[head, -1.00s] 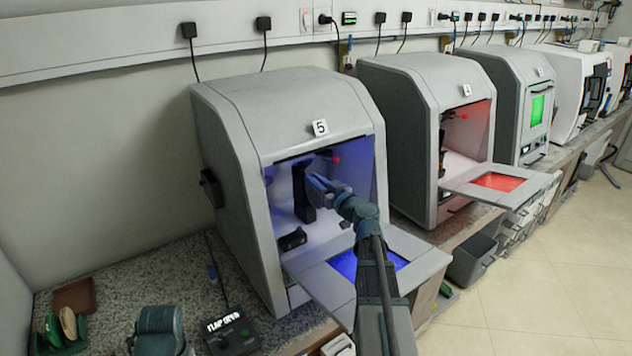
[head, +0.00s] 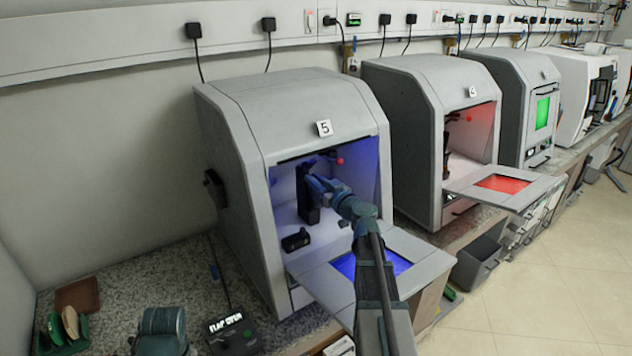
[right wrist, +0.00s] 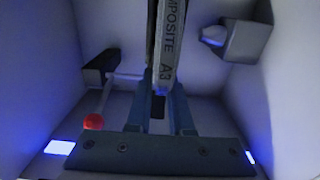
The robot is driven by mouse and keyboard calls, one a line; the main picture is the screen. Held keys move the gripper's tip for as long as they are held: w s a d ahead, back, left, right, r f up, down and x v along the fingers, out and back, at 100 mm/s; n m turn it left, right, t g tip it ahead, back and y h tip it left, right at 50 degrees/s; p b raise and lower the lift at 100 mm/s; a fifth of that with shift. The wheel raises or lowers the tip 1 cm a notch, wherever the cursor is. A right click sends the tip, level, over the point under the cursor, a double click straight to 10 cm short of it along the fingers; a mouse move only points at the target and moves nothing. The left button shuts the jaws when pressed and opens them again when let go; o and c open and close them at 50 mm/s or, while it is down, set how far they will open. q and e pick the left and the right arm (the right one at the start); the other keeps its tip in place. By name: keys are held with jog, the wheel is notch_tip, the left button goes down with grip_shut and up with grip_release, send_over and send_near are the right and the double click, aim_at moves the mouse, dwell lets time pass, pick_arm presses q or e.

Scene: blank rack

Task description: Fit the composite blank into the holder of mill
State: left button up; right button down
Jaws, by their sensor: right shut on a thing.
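The composite blank (right wrist: 166,60) is seen edge-on in the right wrist view, a grey disc rim with lettering ending in "MPOSITE A3". My right gripper (right wrist: 160,103) is shut on it, one finger on each side. In the head view my right gripper (head: 318,184) reaches through the open front of the mill (head: 235,110) numbered 5. A dark upright part (head: 307,198), apparently the holder, stands at the fingertips. Dark material flanks the blank in the wrist view; I cannot tell how far the blank is seated.
The lowered door (head: 420,268) lies under my right arm. Inside are a red ball (right wrist: 93,122) on a rod and a grey box (right wrist: 247,35) at the side. A disc rack (head: 62,340) and a control box (head: 232,335) stand on the counter. Another open mill (head: 410,90) is alongside.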

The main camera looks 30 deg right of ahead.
jog(key=shift+w+a+f, duration=0.1)
jog(key=shift+w+f, duration=0.1)
jog(key=shift+w, duration=0.45)
jog(key=c, duration=0.7)
grip_release()
jog(key=shift+s, duration=0.1)
jog(key=s, duration=0.9)
jog(key=s+d, duration=0.1)
jog(key=s, duration=0.3)
jog(key=shift+s, duration=0.35)
